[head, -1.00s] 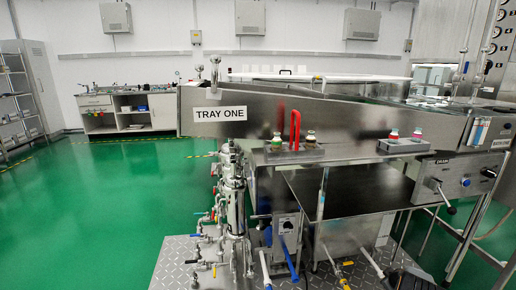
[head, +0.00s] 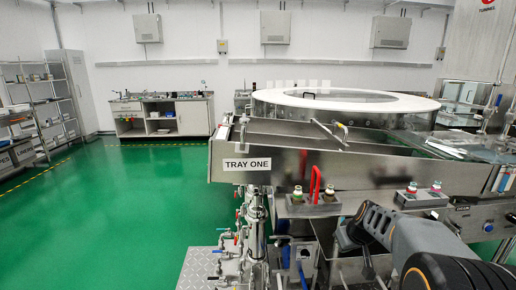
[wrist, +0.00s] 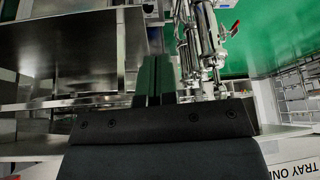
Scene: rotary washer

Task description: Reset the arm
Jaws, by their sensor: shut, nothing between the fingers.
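My arm (head: 400,235) shows in the head view at the lower right, in front of the steel washer. In the wrist view my gripper (wrist: 156,68) has its two dark fingers side by side with no gap that I can make out, and they hold nothing. The steel trough labelled TRAY ONE (head: 290,160) is behind and to the left of the arm in the head view. Whether the gripper touches anything cannot be told.
A red handle (head: 315,184) and small valves stand on the washer's front ledge. Steel pipework (head: 254,225) rises below the tray, and it also shows close by in the wrist view (wrist: 208,40). A white-rimmed round table (head: 345,100) is behind. Green floor (head: 130,215) lies open at left.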

